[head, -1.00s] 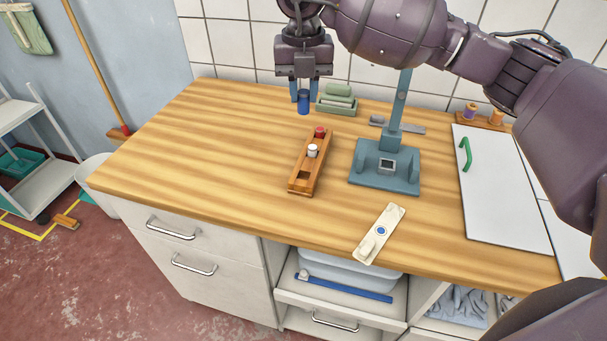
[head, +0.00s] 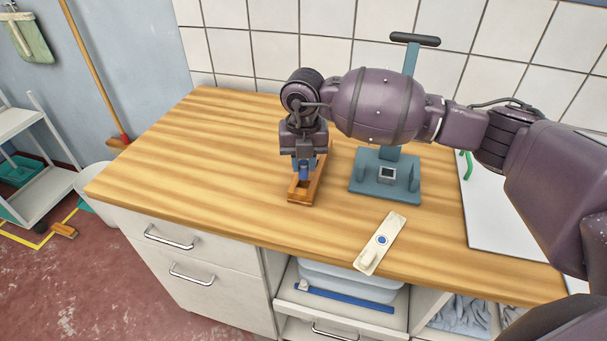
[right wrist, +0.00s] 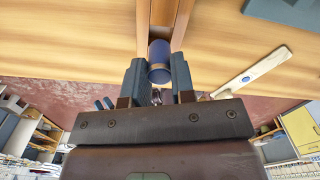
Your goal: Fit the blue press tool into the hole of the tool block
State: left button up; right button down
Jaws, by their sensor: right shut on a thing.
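The blue press tool (head: 304,173) is held upright between the fingers of my right gripper (head: 303,166), over the near end of the wooden tool block (head: 299,199). In the right wrist view the tool (right wrist: 159,56) sits between the two fingertips (right wrist: 159,72), in line with the block (right wrist: 164,14). I cannot tell whether its lower end is above the hole or inside it. My gripper and arm hide the middle of the block and the tools standing there. My left gripper is out of view.
A teal press (head: 386,186) stands just right of the block, its tall column behind my right arm. A cream strip with a blue dot (head: 381,240) lies near the front edge. A white board (head: 505,222) is at the right. The worktop's left side is clear.

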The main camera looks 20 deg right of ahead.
aim_at(304, 175)
notch_tip(304, 175, down, 4)
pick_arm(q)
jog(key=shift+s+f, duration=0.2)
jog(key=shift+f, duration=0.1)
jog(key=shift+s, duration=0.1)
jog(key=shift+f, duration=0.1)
pick_arm(e)
jog(key=shift+f, duration=0.2)
jog(key=c, duration=1)
grip_release()
jog(key=shift+o, duration=0.2)
jog(key=shift+r, duration=0.15)
